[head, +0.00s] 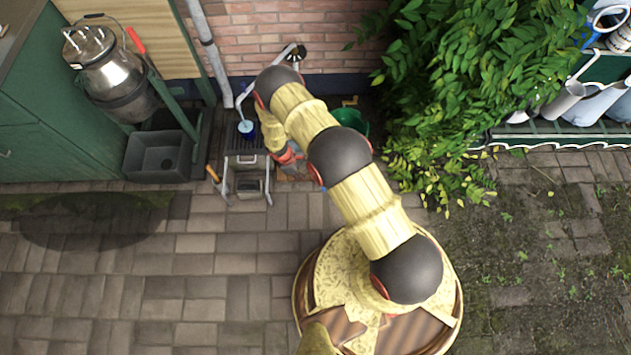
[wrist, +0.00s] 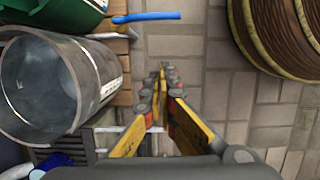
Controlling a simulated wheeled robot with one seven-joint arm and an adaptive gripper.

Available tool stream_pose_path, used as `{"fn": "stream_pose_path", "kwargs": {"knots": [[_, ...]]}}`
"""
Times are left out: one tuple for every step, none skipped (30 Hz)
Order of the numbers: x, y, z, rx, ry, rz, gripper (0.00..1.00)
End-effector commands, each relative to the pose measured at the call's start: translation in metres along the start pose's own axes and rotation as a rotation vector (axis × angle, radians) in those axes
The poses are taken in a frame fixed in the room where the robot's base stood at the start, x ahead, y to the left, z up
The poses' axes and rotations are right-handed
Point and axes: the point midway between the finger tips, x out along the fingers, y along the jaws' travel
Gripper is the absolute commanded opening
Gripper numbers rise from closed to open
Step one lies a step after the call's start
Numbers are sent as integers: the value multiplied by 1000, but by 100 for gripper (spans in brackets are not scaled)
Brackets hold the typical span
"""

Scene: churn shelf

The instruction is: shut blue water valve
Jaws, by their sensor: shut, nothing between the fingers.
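A blue lever-like handle (wrist: 147,17) shows at the top of the wrist view, beside the green bucket and over the paving. I take it for the blue valve's handle; its body is not visible. My gripper (wrist: 163,72) is shut and empty, its yellow fingers together over the paving. The fingertips are apart from the blue handle in the picture, which lies above and slightly left of them. In the head view my arm hides most of the gripper.
A grey metal pail (wrist: 45,85) and a green bucket (wrist: 45,15) stand left of my fingers. A stand (head: 247,162) with a blue cup (head: 246,128), a milk churn (head: 115,80) and a grey crate (head: 158,156) are left of my arm. Leafy branches (head: 460,80) crowd the right; paving (head: 150,270) is clear in front.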

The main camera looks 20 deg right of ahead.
Motion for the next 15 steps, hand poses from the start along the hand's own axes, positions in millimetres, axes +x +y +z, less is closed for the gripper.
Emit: {"fn": "stream_pose_path", "kwargs": {"knots": [[0,0,0,1,0,0,0],[0,0,0,1,0,0,0],[0,0,0,1,-1,-1,0],[0,0,0,2,-1,-1,0],[0,0,0,2,-1,-1,0],[1,0,0,2,-1,-1,0],[2,0,0,2,-1,-1,0],[3,0,0,2,-1,-1,0],[6,-1,0,3,-1,-2,0],[9,-1,0,3,-1,-2,0],[12,-1,0,3,-1,-2,0],[18,-1,0,3,-1,-2,0],[23,-1,0,3,-2,-3,0],[28,-1,1,3,-2,-3,0],[36,-1,0,2,-1,-3,0]]}}
